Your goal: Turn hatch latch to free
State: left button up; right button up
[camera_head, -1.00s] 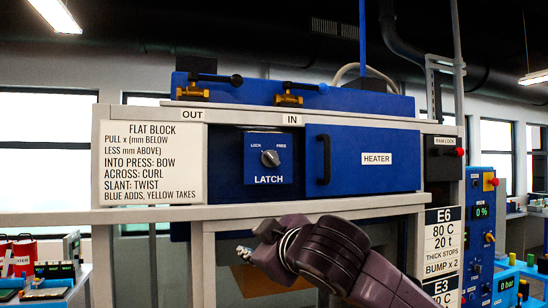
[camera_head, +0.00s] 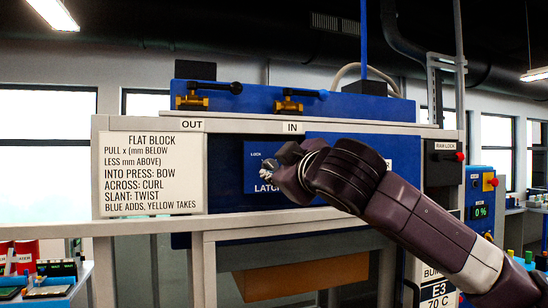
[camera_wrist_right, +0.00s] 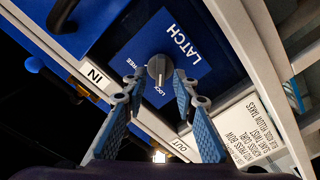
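The blue latch panel (camera_head: 256,160) is partly covered by my right gripper (camera_head: 288,158) in the head view, and its knob is hidden there. In the right wrist view, the grey round latch knob (camera_wrist_right: 159,66) sits on the blue panel (camera_wrist_right: 135,50) with LOCK, FREE and LATCH lettering. Its pale pointer mark is on the LOCK side. My right gripper (camera_wrist_right: 160,84) is open, with one blue-padded finger on each side of the knob. I cannot tell whether the fingertips touch it. My left gripper is not in view.
The blue heater drawer front is mostly behind my right arm. Valves with a black handle (camera_head: 215,88) and a blue handle (camera_head: 305,95) stand above the frame rail (camera_head: 350,127). A FLAT BLOCK sign (camera_head: 152,173) hangs left of the latch. A brown block (camera_head: 300,278) shows below.

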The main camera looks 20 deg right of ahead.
jog(key=shift+w, duration=0.7)
grip_shut()
